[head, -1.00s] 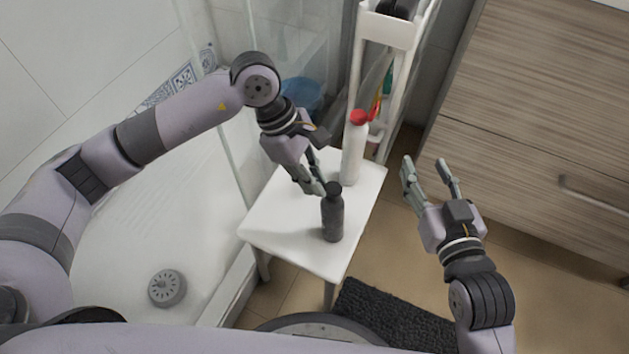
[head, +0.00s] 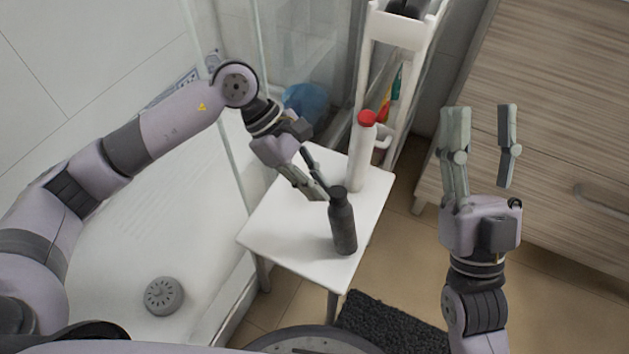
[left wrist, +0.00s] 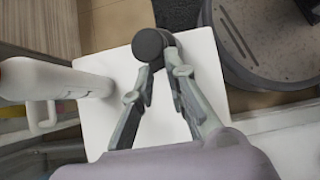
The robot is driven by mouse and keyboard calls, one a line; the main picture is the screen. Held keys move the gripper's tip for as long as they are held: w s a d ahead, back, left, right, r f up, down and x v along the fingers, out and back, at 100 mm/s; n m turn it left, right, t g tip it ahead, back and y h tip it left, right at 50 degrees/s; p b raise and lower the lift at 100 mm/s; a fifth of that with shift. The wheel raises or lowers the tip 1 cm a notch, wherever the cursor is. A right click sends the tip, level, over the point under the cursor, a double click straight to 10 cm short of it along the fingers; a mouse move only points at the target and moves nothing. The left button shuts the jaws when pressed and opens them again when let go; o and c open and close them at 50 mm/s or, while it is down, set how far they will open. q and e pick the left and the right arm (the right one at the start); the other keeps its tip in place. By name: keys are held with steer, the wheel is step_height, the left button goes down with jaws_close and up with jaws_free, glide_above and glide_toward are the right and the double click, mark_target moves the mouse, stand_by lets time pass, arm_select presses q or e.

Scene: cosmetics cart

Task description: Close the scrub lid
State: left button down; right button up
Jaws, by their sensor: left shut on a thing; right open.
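A dark grey bottle with a dark round cap (head: 342,222) stands upright on a small white table (head: 285,222). Its round top shows in the left wrist view (left wrist: 149,44). My left gripper (head: 325,190) reaches down from the left and is shut on the top of this bottle; its fingertips (left wrist: 158,62) meet at the cap's near side. A white bottle with a red cap (head: 361,158) stands behind it on the table. I cannot read a label that tells which one is the scrub. My right gripper (head: 483,125) is open and empty, right of the table.
A narrow white cart (head: 396,28) stands behind the table. A wood-fronted cabinet (head: 560,130) fills the right side. A glass shower screen (head: 228,140) and white shower tray (head: 120,255) lie to the left. A black mat (head: 385,323) is on the floor. The table's front left is clear.

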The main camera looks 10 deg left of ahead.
stand_by(0.9)
arm_select(q)
steer(key=c, duration=1.2)
jaws_free()
steer(key=shift+r, duration=0.1)
step_height(320, 180, up, 10)
steer(key=shift+f, duration=0.1)
steer(key=shift+c, duration=0.2)
